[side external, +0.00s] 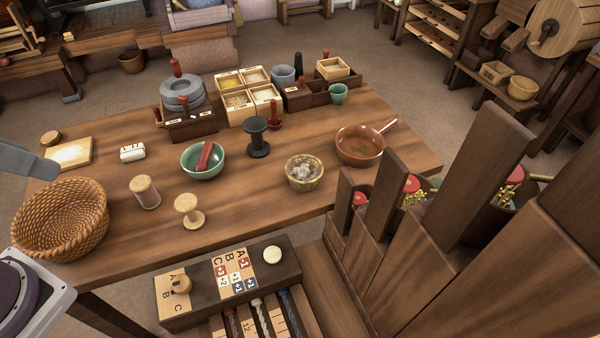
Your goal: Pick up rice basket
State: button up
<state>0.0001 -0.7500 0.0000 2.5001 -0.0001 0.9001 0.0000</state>
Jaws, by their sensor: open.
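A small round woven basket (304,178) with pale, greyish-white contents stands upright on the wooden table, right of centre. It looks like the rice basket, though the grains are too small to tell. A larger coiled wicker basket (62,222) sits at the table's left end, and its visible inside looks empty. Grey parts of my arm show at the left edge near the wicker basket. My gripper's fingers are not in view, and nothing touches the small basket.
A copper pan (362,146) stands right of the small basket, a black spool (257,138) behind it to the left, and a green bowl (203,160) further left. Tall wooden dividers (425,220) rise at the front right. The tabletop in front of the small basket is clear.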

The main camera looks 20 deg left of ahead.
aim_at(319, 174)
jog(key=shift+o, duration=0.2)
dwell(0.3)
jog(key=o, duration=1.1)
jog(key=shift+o, duration=0.2)
jog(key=shift+d, duration=0.1)
jog(key=w+d+f+n+g+h, duration=0.2)
jog(key=w+d+f+n+h, duration=0.15)
jog(key=w+d, duration=0.6)
jog(key=w+d+f+n+g+h, duration=0.25)
jog(key=w+d+n+h, duration=0.2)
jog(key=w, duration=0.95)
jog(key=w+d+f+n+t+h, duration=0.3)
jog(key=w+f+n, duration=0.5)
jog(key=w+f, duration=0.6)
jog(key=f+n, duration=0.2)
jog(key=f, duration=0.3)
jog(key=w+a+f+n+t+h, duration=0.1)
jog(key=f+n, duration=0.1)
jog(key=f, duration=0.3)
jog(key=w+f+n, duration=0.1)
jog(key=f+n, duration=0.2)
jog(key=f, duration=0.2)
jog(key=shift+w+a+f+t, duration=0.15)
jog(key=shift+w+a+t, duration=0.1)
jog(key=shift+a+t, duration=0.1)
jog(key=x, duration=0.7)
jog(key=shift+w+a+f, duration=0.1)
jog(key=shift+a+f, duration=0.05)
jog(key=shift+a, duration=0.05)
